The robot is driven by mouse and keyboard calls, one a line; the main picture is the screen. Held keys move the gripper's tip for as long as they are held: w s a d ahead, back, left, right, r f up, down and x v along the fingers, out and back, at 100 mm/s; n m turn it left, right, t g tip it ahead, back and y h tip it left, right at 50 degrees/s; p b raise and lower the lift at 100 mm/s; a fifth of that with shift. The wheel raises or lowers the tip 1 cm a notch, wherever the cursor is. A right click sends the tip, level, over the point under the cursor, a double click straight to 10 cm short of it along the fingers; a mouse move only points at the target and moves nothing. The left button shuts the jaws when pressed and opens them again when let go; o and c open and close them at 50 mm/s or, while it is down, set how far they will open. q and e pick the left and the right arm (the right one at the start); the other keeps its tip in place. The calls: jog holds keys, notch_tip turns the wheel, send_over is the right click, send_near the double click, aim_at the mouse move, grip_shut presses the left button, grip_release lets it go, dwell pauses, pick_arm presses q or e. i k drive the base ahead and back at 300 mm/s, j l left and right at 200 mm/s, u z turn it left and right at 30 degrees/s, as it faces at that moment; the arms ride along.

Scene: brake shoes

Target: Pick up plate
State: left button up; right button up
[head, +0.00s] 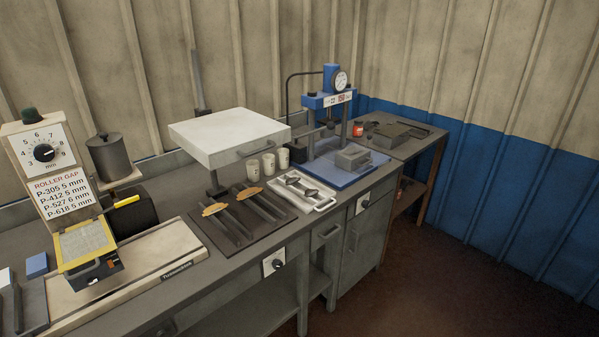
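No object is clearly marked as the plate, and I cannot tell which one it is. Two long dark metal pieces with tan patches at their far ends, a left one (235,228) and a right one (262,207), lie side by side on a flat dark mat (207,237) on the bench. A grey block (352,156) sits on the blue base of the press (362,177). Neither of my grippers is in view.
A roller machine (45,153) with a dial and a yellow-framed pad (84,241) stands at left. A raised white box (228,137) and several pale cups (253,170) are behind the mat. A side table (425,147) holds a red jar (358,129).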

aim_at(293, 180)
jog(key=i+l, duration=0.4)
jog(key=i, duration=0.2)
jog(key=i+l, duration=0.4)
jog(key=i, duration=0.25)
jog(key=i+l+u, duration=0.1)
jog(key=i+l, duration=0.3)
jog(key=i, duration=0.2)
jog(key=i+l, duration=0.5)
jog(key=i, duration=0.15)
